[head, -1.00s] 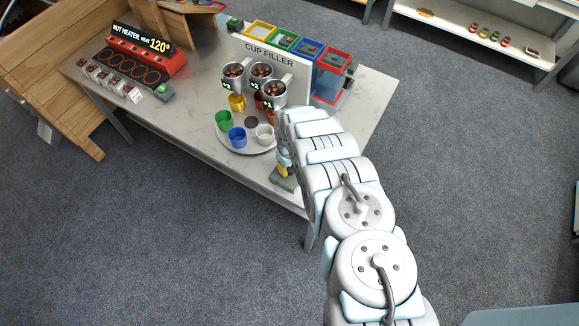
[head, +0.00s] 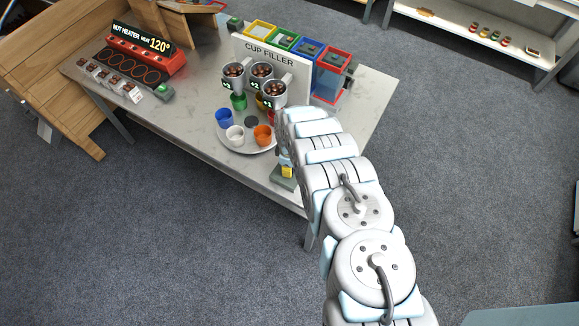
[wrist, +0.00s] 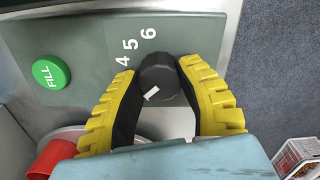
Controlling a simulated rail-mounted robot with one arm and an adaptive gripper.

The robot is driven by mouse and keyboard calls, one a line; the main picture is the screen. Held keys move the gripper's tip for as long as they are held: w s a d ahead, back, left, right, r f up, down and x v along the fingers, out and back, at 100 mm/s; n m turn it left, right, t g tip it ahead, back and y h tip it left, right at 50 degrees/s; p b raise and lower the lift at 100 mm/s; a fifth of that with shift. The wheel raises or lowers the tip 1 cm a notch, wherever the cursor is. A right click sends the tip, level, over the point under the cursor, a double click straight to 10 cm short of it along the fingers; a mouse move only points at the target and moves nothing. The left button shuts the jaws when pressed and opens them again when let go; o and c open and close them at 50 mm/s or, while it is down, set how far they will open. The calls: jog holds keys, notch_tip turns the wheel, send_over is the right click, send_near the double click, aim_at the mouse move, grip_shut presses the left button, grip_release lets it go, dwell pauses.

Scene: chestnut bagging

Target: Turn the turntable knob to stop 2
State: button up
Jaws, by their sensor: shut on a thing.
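In the wrist view the black turntable knob (wrist: 158,72) sits on a grey-green panel (wrist: 88,40), between the two yellow-and-black fingers of my gripper (wrist: 157,77), which is shut on it. The knob's white mark points to the lower left in that view. The printed numbers 4, 5 and 6 show beside the knob; other numbers are hidden. In the head view the round turntable (head: 246,145) carries a blue cup (head: 223,117), a white cup (head: 235,134), an orange cup (head: 262,134) and a green cup (head: 238,101); cups farther back are partly hidden.
A green FILL button (wrist: 51,71) is on the same panel. Cup filler hoppers (head: 273,92) with nuts hang over the turntable's back. Coloured bins (head: 308,50) stand behind the sign. A red nut heater (head: 145,62) is at the table's left. A red cup (wrist: 50,158) is near the panel.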

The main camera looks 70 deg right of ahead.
dwell(0.3)
jog(key=o, duration=1.2)
jog(key=shift+o, duration=0.2)
jog(key=shift+r, duration=0.1)
jog(key=shift+d+r, duration=0.1)
jog(key=shift+r, duration=0.45)
notch_tip(320, 180, up, 11)
jog(key=shift+f, duration=0.2)
